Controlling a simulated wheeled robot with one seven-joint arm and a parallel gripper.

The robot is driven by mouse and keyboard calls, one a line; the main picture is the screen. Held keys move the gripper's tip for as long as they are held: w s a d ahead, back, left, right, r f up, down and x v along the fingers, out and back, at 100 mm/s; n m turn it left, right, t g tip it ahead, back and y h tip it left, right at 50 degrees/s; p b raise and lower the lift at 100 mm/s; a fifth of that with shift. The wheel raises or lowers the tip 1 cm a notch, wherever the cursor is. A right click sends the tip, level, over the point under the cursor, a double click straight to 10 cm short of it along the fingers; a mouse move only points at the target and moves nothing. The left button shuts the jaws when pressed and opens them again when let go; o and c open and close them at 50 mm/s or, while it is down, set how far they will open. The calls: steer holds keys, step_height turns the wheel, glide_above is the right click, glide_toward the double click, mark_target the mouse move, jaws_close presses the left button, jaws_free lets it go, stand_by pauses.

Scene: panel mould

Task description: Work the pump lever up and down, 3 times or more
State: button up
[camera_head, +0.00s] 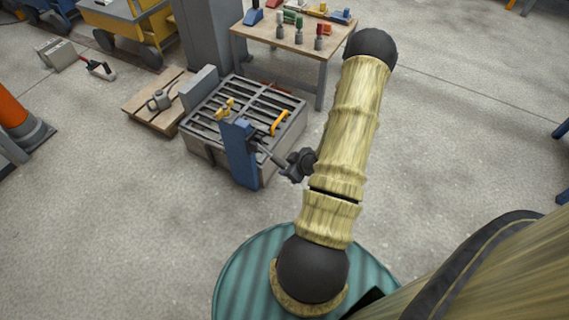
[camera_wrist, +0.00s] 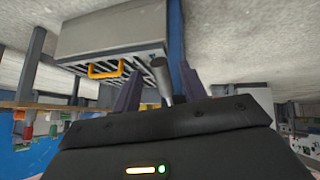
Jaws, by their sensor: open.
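The pump lever is a grey rod (camera_head: 268,154) that sticks out from a blue upright post (camera_head: 240,155) at the front of the grey panel mould (camera_head: 205,150). It slopes down to the right. My gripper (camera_head: 297,165) is at the lever's free end. In the wrist view the lever (camera_wrist: 162,80) shows between the two dark fingers of my open gripper (camera_wrist: 163,75). I cannot tell whether either finger touches it. The lever's near end is partly hidden by the gripper body.
The mould has a slatted top with yellow handles (camera_head: 279,123). A workbench (camera_head: 290,38) with small bottles stands behind.

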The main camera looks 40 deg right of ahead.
steer(key=p+v, duration=0.5)
steer(key=v, duration=0.8)
steer(key=shift+r, duration=0.1)
steer(key=w+a+r+m+g+h+p, duration=0.1)
steer(key=w+a+r+g+p, duration=0.15)
steer(key=r, duration=0.45)
steer(key=w+a+r+g+h+p, duration=0.1)
steer(key=w+a+r+g, duration=0.1)
steer(key=w+a+r, duration=0.3)
steer(key=s+a+r+m+y+p, duration=0.1)
steer(key=s+a+r+m+p, duration=0.2)
steer(key=a+r, duration=1.25)
step_height(320, 180, up, 37)
steer(key=p, duration=3.6)
steer(key=shift+s+r+g+p, duration=0.2)
steer(key=shift+s+g+p, duration=0.1)
steer(key=shift+g+p, duration=0.15)
